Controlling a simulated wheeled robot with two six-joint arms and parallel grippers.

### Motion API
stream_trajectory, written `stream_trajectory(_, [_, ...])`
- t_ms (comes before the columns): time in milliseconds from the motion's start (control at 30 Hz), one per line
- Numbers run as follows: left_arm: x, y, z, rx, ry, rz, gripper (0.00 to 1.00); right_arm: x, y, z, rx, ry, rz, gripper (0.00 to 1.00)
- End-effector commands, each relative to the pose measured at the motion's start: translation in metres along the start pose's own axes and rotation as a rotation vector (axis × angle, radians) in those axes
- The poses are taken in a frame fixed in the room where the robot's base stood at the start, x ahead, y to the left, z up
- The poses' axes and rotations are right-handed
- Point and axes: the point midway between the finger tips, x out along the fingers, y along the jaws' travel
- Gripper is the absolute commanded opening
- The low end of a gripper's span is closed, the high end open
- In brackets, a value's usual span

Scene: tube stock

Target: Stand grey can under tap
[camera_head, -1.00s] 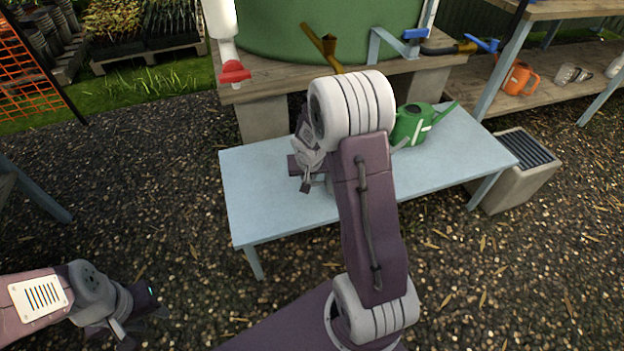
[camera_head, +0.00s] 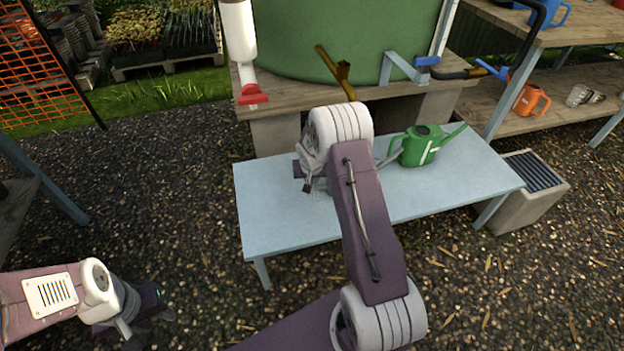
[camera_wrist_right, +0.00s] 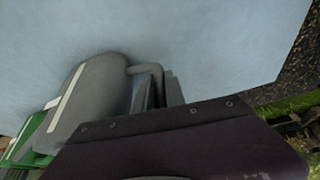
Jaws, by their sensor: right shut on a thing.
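The grey can (camera_wrist_right: 95,95), with a white stripe, is in the right wrist view. My right gripper (camera_wrist_right: 158,88) is shut on its handle. In the head view my right gripper (camera_head: 308,185) is over the left part of the blue table; the arm hides most of the can, and a grey spout (camera_head: 387,160) shows beside the arm. Whether the can touches the table is unclear. A blue-handled tap (camera_head: 492,70) is at the right. My left gripper (camera_head: 145,322) is low left, its jaws unclear.
A green watering can (camera_head: 422,145) stands on the blue table (camera_head: 290,225), close by the grey spout. A grated drain box (camera_head: 530,190) stands right of the table. The table's front is clear.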

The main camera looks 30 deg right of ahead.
Motion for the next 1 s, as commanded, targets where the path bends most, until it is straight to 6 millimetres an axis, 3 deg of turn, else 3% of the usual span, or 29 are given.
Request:
stream_trajectory(833, [0.0057,-0.0001,0.0004,0.0,0.0,0.0,0.36,0.0041,0.0,0.002,0.0,0.0,0.0,0.0])
stream_trajectory(867, [0.0058,-0.0001,0.0004,0.0,0.0,0.0,0.36,0.0041,0.0,0.0021,0.0,0.0,0.0,0.23])
stream_trajectory(900, [0.0058,-0.0001,0.0004,0.0,0.0,0.0,0.36,0.0042,0.0,0.0021,0.0,0.0,0.0,0.35])
stream_trajectory(933, [0.0058,-0.0001,0.0004,0.0,0.0,0.0,0.36,0.0042,0.0,0.0021,0.0,0.0,0.0,0.41])
stream_trajectory(1000, [0.0058,-0.0001,0.0005,0.0,0.0,0.0,0.36,0.0041,0.0,0.0021,0.0,0.0,0.0,0.41])
